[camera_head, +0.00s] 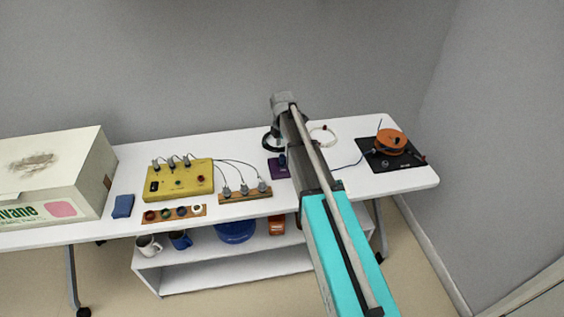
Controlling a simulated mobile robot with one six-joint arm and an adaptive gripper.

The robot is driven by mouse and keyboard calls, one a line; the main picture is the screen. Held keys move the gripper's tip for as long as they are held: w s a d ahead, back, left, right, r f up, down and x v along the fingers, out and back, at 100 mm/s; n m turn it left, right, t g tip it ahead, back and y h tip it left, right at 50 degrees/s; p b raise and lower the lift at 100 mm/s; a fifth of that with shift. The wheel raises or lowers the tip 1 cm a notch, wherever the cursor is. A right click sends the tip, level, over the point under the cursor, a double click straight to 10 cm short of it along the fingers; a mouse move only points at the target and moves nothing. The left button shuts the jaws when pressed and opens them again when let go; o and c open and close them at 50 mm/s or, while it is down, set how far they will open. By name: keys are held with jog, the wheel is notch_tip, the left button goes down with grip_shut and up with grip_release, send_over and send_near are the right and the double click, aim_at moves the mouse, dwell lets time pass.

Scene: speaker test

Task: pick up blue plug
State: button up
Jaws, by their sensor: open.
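A small dark blue upright piece, which looks like the blue plug (282,160), stands at a purple square base (277,173) near the middle of the table; my arm partly hides this spot. My gripper (272,142) is dark and open, just behind and above the purple base, beside my arm. Its fingertips are small and partly hidden, and I cannot tell whether they touch anything. A wooden strip (174,214) at the front edge holds round coloured pieces, one of them blue (181,211).
A yellow box (180,181) with grey plugs is wired to a wooden block (245,195) with more plugs. A large carton (50,178) and blue block (123,206) are left. A black board (391,157) with an orange reel (390,142) is right. Mugs sit on the lower shelf (220,272).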

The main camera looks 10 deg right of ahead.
aim_at(282, 155)
jog(key=shift+f, duration=0.15)
notch_tip(282, 155, down, 5)
jog(key=b, duration=0.5)
jog(key=shift+a, duration=0.15)
dwell(0.8)
grip_shut()
